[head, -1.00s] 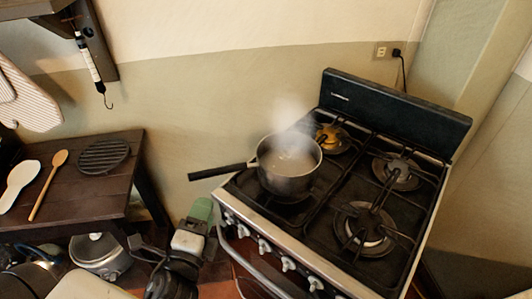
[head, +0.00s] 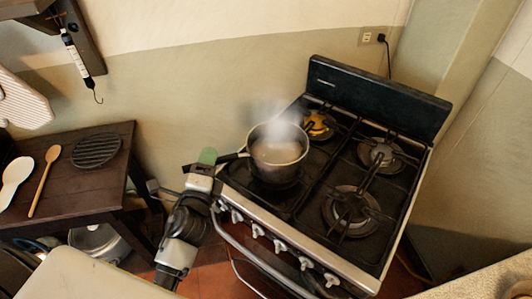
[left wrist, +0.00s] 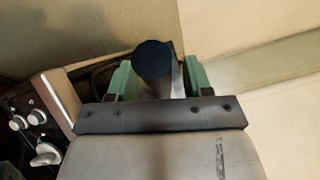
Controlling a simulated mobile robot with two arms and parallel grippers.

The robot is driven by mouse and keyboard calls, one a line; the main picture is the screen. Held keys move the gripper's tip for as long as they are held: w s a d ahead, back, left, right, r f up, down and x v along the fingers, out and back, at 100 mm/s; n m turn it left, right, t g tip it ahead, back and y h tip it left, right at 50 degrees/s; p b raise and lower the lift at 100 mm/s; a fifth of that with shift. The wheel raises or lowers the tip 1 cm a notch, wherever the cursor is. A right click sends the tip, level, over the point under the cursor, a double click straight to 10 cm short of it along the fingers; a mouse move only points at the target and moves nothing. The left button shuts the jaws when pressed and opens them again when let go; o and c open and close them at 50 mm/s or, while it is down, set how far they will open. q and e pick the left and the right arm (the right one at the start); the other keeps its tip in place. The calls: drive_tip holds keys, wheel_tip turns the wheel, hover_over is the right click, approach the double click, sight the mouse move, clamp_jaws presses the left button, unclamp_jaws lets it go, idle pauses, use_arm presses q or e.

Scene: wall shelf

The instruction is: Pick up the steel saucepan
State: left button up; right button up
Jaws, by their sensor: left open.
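The steel saucepan (head: 275,172) sits on the front left burner of the stove, with pale liquid and steam in it. Its dark handle (head: 232,157) points left, past the stove edge. My left gripper (head: 206,157) is at the handle's outer end, partly covering it in the head view. In the left wrist view the green fingers of my left gripper (left wrist: 158,78) stand apart, with the round dark handle end (left wrist: 153,59) between them. The fingers look open around the handle, with no clear grip. My right gripper is not in view.
The black stove (head: 352,262) has knobs along its front and several other burners. A dark wooden table (head: 70,190) at left holds a round black trivet (head: 96,150), a wooden spoon (head: 44,180) and a white spoon rest (head: 17,178). A metal pot (head: 98,240) is below the table.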

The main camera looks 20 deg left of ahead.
use_arm(q)
drive_tip(key=shift+s, duration=0.1)
drive_tip(key=shift+c, duration=0.8)
clamp_jaws()
idle(0.4)
drive_tip(key=shift+r, duration=0.15)
